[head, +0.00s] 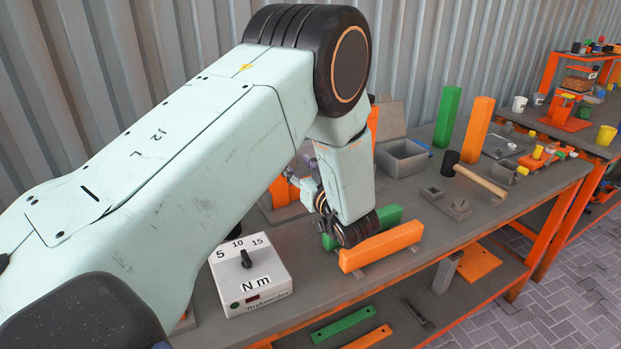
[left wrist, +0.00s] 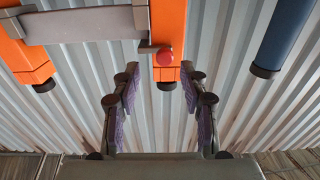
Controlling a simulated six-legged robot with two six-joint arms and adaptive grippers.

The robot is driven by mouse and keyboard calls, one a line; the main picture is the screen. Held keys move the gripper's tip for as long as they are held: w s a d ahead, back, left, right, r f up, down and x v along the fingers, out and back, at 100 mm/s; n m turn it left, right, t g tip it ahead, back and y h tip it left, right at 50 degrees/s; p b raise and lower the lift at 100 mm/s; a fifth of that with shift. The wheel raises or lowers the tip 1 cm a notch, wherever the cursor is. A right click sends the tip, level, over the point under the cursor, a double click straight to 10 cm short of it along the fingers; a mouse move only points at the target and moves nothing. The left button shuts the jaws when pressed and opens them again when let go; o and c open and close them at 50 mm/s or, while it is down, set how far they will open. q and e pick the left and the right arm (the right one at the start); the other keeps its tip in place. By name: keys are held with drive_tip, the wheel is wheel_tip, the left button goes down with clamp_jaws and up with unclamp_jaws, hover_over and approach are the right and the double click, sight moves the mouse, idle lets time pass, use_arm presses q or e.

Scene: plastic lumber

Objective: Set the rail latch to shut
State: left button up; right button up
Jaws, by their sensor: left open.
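The rail latch shows in the left wrist view as a grey bar (left wrist: 85,25) running across two orange posts, with a red knob (left wrist: 165,57) at its right end by the right post. I cannot tell for sure whether it is shut. My left gripper (left wrist: 160,82) is open, with purple-padded fingers either side of the line to the right post and nothing between them. The red knob appears beyond the fingertips, apart from them. In the head view my left gripper (head: 310,188) is partly hidden by my own arm, near an orange piece (head: 282,192) on the bench. My right gripper is not in view.
A white torque box (head: 250,275) stands at the bench front. An orange bar (head: 382,246) and a green bar lie by my wrist. A dark blue cylinder (left wrist: 282,35) is right in the wrist view.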

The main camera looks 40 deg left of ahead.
use_arm(q)
drive_tip(key=v, duration=0.8)
drive_tip(key=shift+s+a+r, duration=0.1)
drive_tip(key=shift+s, duration=0.05)
idle(0.4)
